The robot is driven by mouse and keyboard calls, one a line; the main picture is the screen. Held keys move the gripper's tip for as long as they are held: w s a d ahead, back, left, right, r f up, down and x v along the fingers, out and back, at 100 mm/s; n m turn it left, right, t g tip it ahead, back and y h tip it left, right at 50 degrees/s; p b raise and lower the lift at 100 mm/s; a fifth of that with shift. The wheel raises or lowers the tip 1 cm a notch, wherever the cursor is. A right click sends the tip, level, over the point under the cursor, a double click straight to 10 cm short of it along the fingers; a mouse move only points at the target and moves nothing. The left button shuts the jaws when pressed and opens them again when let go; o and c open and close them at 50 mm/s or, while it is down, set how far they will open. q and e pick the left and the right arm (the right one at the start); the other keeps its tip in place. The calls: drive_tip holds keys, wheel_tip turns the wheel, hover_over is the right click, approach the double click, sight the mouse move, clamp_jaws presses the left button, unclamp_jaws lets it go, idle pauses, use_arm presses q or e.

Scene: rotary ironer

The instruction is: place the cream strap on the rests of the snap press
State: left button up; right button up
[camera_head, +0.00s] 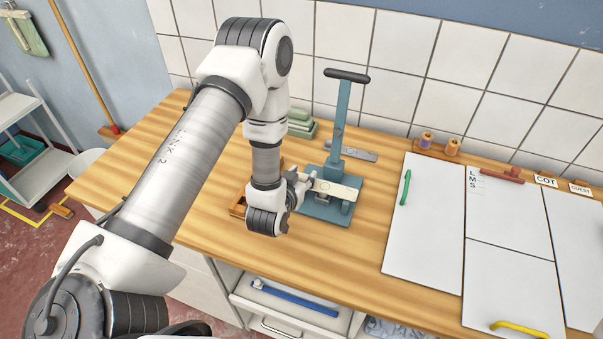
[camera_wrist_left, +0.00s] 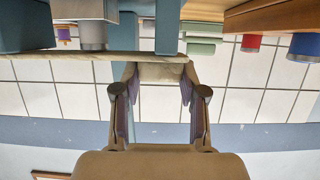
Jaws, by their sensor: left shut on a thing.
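The snap press (camera_head: 342,135) is blue-green with a dark handle bar and stands on the wooden bench. The cream strap (camera_head: 337,190) extends from my left gripper (camera_head: 308,186) over the press base. In the left wrist view, the fingers of my left gripper (camera_wrist_left: 160,88) are shut on the end of the cream strap (camera_wrist_left: 160,73). Parts of the press (camera_wrist_left: 168,30) show close to the strap there. I cannot tell whether the strap touches the rests. My right gripper is not in view.
White panels (camera_head: 425,220) with coloured handles lie on the bench to the right. Green blocks (camera_head: 300,123) are stacked behind my left arm. A grey metal plate (camera_head: 358,152) lies behind the press. Thread spools (camera_head: 452,146) stand at the wall.

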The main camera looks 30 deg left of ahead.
use_arm(q)
drive_tip(key=shift+s, duration=0.1)
drive_tip(key=shift+f, duration=0.2)
drive_tip(key=o, duration=0.9)
drive_tip(key=shift+r, duration=0.1)
drive_tip(key=shift+o, duration=0.2)
